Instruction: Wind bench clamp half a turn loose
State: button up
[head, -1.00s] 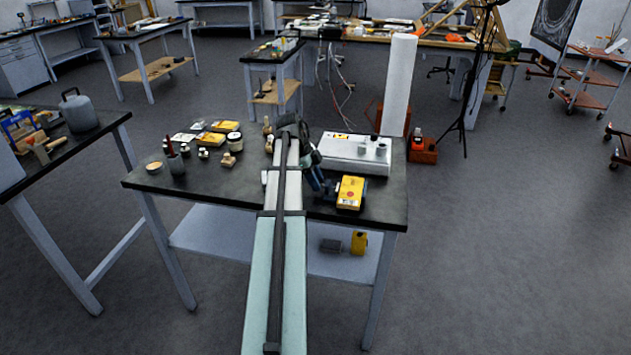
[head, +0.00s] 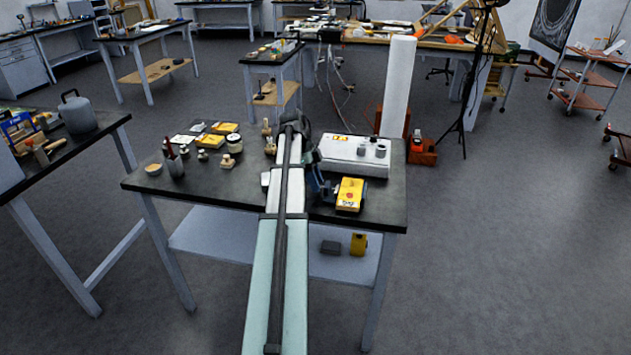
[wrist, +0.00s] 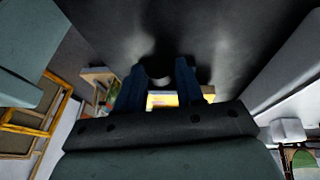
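My gripper (head: 319,190) is over the right part of the dark workbench, pointing down just left of a yellow box-shaped thing (head: 349,194). In the wrist view its two dark blue fingers (wrist: 160,82) stand apart with a clear gap. A small pale rounded shape shows between them, with a yellow and white patch behind it; I cannot tell whether either finger touches anything. A blue and dark part beside the yellow thing may belong to the bench clamp, but I cannot make out the clamp or its handle clearly.
A white flat box (head: 352,160) with small grey pots on it stands behind my gripper. Several jars, yellow boxes and a dark cup (head: 175,166) cover the left half of the workbench (head: 230,193). The front left of the top is clear.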

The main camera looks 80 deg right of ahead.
jog(key=o, duration=0.3)
jog(key=shift+o, duration=0.2)
jog(key=v, duration=0.7)
jog(key=shift+r, duration=0.25)
jog(key=shift+w, duration=0.1)
